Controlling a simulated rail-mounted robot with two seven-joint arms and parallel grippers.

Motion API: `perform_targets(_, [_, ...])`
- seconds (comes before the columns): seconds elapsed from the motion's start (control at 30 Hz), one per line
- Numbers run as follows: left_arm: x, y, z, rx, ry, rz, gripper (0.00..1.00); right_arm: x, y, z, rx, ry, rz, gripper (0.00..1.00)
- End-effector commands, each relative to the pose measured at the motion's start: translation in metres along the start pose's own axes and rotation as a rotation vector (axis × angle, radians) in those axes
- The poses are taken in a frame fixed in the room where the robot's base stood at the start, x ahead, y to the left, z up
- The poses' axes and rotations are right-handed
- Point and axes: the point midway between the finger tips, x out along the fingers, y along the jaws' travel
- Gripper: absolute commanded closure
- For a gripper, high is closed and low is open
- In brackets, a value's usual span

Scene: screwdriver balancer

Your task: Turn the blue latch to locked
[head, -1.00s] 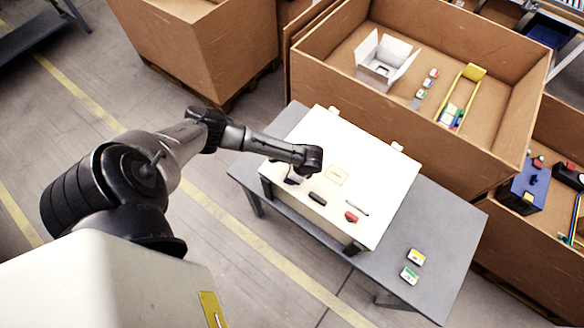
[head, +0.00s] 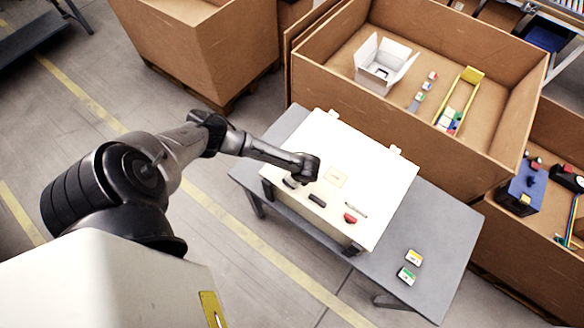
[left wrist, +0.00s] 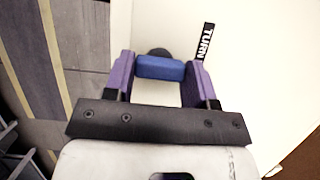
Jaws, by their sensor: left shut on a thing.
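The blue latch (left wrist: 160,68) shows in the left wrist view as a short blue bar on the white panel, lying crosswise between my fingers. My left gripper (left wrist: 161,78) has its purple fingers shut on the two ends of the bar. A dark round part (left wrist: 158,52) shows just behind the bar. A black label reading "TURN" (left wrist: 207,42) is to the right of it. In the head view my left gripper (head: 291,182) is at the left front part of the white panel (head: 365,165), and the latch is hidden there. My right gripper is not in view.
On the panel are a dark bar (head: 317,200), a red part (head: 350,218), a slim handle (head: 356,209) and a pale label (head: 335,177). The grey table (head: 440,235) holds two small coloured blocks at the right. Large brown crates stand behind.

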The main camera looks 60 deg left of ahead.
Motion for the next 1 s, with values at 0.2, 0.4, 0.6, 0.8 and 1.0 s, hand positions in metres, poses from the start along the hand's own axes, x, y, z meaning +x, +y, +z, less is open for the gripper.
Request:
perform_targets(0.2, [-0.001,0.0,-0.001,0.003,0.002,0.0,0.45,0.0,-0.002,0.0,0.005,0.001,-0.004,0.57])
perform_targets(0.4, [0.0,0.0,-0.001,0.001,0.001,0.0,0.26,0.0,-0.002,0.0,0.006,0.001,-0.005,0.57])
perform_targets(0.6, [0.0,0.0,0.0,0.0,0.0,0.0,0.23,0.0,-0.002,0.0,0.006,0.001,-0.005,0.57])
perform_targets(0.8, [-0.009,-0.001,0.0,-0.001,0.001,0.0,0.23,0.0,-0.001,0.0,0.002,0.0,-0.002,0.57])
perform_targets(1.0, [-0.042,-0.001,-0.001,0.002,0.004,-0.002,0.23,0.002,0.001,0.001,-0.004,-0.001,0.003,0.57])
